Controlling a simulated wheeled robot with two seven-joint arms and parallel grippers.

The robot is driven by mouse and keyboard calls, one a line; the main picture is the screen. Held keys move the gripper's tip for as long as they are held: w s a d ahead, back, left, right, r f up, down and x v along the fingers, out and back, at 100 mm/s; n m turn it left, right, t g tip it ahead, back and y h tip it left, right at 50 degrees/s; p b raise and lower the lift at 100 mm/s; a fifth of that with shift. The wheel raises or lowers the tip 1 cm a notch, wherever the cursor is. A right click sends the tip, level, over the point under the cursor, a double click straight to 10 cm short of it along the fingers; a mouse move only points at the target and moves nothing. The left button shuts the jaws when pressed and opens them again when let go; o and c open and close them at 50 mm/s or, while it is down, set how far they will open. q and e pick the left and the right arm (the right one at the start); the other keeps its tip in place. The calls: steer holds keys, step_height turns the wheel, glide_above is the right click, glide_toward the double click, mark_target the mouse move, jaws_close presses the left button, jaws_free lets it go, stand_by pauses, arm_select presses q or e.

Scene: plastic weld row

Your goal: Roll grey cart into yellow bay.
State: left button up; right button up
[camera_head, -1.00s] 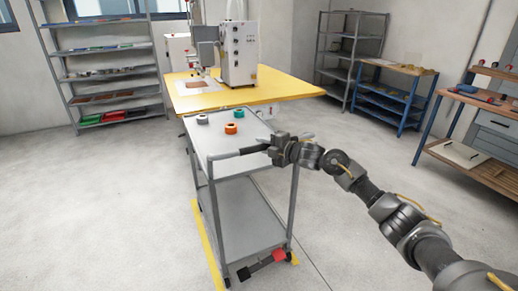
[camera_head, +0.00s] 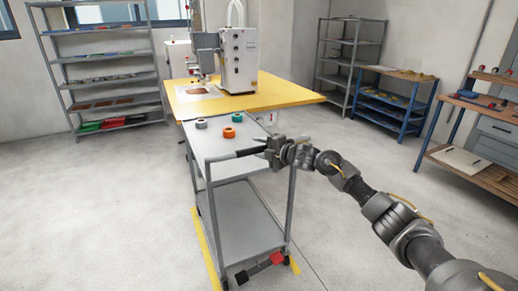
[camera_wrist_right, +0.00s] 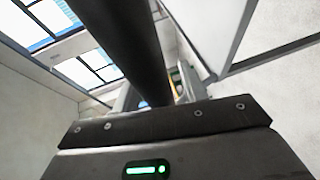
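The grey cart (camera_head: 245,215) stands upright in the middle of the head view, its far end close to the yellow-topped table. Yellow floor strips mark the bay: a long one (camera_head: 206,245) along the cart's left side and a short piece (camera_head: 295,266) by its near right corner. The cart covers the rest of the floor between them. My right gripper (camera_head: 268,152) is at the right part of the cart's black handle (camera_head: 246,152). In the right wrist view the dark handle bar (camera_wrist_right: 122,45) passes between the fingers, which appear closed around it. My left gripper is out of view.
Grey, orange and teal rolls (camera_head: 229,132) lie on the cart's top. A yellow table (camera_head: 290,90) with a white machine (camera_head: 240,60) stands beyond it. Shelves (camera_head: 105,75) and a workbench (camera_head: 470,165) line the sides. Floor left of the cart is clear.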

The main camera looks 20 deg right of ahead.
steer(key=shift+a, duration=0.1)
steer(key=shift+s, duration=0.15)
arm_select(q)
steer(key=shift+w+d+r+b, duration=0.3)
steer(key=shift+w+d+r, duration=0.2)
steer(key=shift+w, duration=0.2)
arm_select(e)
steer(key=v, duration=1)
steer(key=shift+s+r, duration=0.2)
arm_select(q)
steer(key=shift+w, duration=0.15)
arm_select(e)
steer(key=shift+d, duration=0.2)
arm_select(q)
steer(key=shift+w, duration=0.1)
arm_select(e)
steer(key=shift+f, duration=0.1)
